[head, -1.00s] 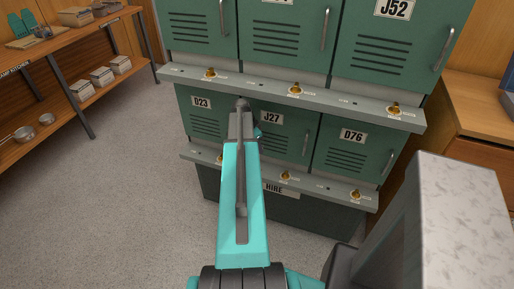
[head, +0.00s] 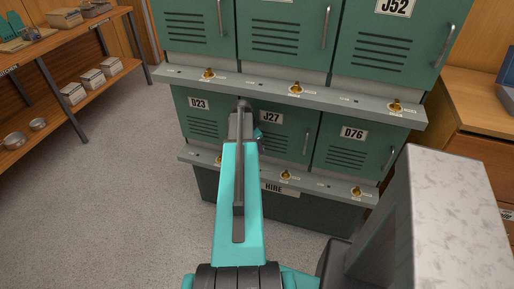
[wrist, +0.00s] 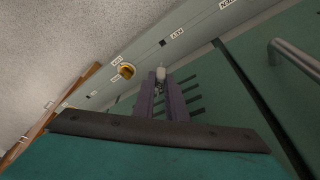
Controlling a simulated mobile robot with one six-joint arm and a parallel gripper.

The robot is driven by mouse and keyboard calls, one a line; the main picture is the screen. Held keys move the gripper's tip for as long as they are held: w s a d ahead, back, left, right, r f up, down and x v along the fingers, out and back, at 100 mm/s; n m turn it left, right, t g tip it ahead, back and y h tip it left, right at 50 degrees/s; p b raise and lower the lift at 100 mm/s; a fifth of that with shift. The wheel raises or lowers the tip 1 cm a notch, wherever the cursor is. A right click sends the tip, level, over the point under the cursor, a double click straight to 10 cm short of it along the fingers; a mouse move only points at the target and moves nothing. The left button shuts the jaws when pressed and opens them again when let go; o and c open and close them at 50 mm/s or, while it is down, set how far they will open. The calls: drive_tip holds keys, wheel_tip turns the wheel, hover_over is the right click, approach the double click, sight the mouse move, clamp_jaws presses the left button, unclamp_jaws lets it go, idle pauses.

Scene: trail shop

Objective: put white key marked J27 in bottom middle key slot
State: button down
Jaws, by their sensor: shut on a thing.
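My gripper (wrist: 161,98) is shut on the white key (wrist: 161,74), seen small between the fingertips in the wrist view; its marking cannot be read. The key points at the grey ledge below the green lockers, apparently just short of it. The small dark key slot (wrist: 162,43) shows in that ledge beyond the key tip, beside a "KEY" label. A brass lock (wrist: 127,71) sits left of it.
Locker D23 (head: 200,124) is at the left and locker D76 (head: 347,155) at the right. An upper ledge (head: 330,100) juts out above them. A locker handle (wrist: 295,60) shows at the right in the wrist view. A wooden shelf (head: 70,105) stands left; the floor between is clear.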

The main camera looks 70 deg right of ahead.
drive_tip(key=shift+f, duration=0.1)
wheel_tip(320, 180, down, 8)
drive_tip(key=b, duration=0.3)
drive_tip(key=shift+r+b, duration=0.25)
drive_tip(key=shift+b, duration=0.15)
idle(0.6)
drive_tip(key=shift+w, duration=0.1)
idle(0.6)
drive_tip(key=shift+f+b, duration=0.4)
drive_tip(key=shift+b, duration=0.15)
idle(1.1)
drive_tip(key=shift+f+b, duration=0.95)
drive_tip(key=shift+f, duration=0.5)
idle(0.6)
drive_tip(key=c, duration=1.7)
unclamp_jaws()
